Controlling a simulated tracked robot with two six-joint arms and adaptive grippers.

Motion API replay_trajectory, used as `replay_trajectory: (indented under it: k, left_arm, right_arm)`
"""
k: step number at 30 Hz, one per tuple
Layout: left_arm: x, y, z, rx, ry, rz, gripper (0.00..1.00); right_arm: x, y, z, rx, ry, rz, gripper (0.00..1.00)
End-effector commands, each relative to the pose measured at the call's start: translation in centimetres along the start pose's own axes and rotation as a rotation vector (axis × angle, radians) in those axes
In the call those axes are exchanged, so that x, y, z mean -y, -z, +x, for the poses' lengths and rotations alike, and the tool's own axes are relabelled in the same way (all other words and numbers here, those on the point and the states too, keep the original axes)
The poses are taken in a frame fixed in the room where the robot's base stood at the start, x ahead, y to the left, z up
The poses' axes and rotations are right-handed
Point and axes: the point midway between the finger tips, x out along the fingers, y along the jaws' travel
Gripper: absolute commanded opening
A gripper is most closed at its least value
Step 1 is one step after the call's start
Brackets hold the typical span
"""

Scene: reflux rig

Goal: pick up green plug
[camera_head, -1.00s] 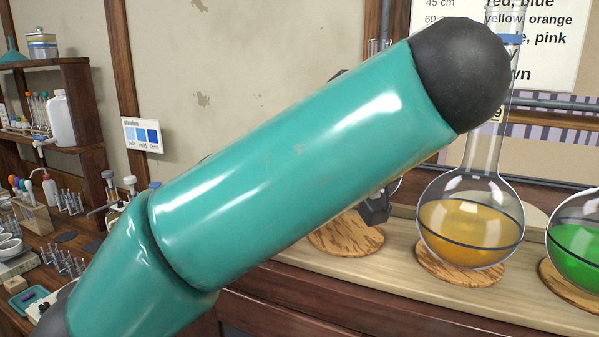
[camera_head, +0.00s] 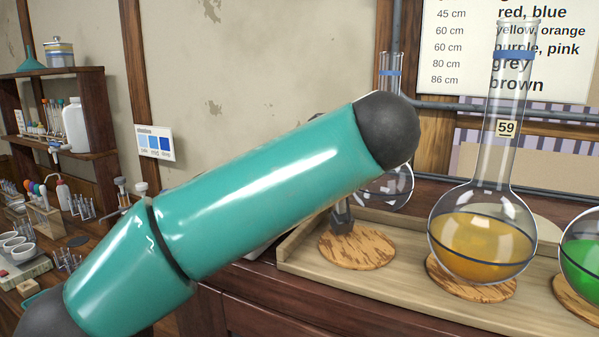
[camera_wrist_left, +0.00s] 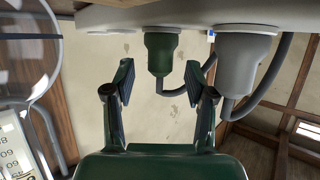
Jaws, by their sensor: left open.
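In the left wrist view the green plug (camera_wrist_left: 161,55) sits in a pale round-edged surface along the top of the picture, with a grey cable running from its end. My left gripper (camera_wrist_left: 158,75) is open. Its two dark fingers stand apart on either side of the plug, with gaps on both sides and no visible contact. In the head view my teal left arm hides most of the gripper; a small dark part shows below the arm's black end. The green plug is not visible there. My right gripper is in neither view.
A larger grey plug (camera_wrist_left: 245,60) with its own cable is right of the green plug. In the head view, an amber-filled flask (camera_head: 482,240) and a green-filled flask (camera_head: 583,248) stand on cork rings in a wooden tray (camera_head: 300,257). Shelves (camera_head: 60,110) stand left.

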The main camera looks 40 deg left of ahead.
Motion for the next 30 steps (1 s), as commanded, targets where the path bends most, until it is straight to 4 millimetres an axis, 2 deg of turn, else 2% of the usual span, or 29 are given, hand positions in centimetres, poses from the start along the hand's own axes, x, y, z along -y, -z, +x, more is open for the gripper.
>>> replay_trajectory:
  k: [2,9,12,23,30]
  left_arm:
    - [0.0,0.0,0.0,0.0,0.0,0.0,0.52]
    - [0.0,0.0,-0.1,0.0,0.0,0.0,0.12]
    - [0.0,0.0,-0.1,0.0,0.0,0.0,0.0]
    - [-0.1,0.3,-0.2,0.0,-0.001,-0.001,0.0]
    - [-0.1,2.4,-1.1,-0.001,-0.002,-0.003,0.0]
  right_arm:
    - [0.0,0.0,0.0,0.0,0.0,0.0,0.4]
    - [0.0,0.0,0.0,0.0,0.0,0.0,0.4]
    - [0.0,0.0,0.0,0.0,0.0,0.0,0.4]
    - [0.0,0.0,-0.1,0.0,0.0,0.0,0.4]
    - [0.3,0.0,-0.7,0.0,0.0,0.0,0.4]
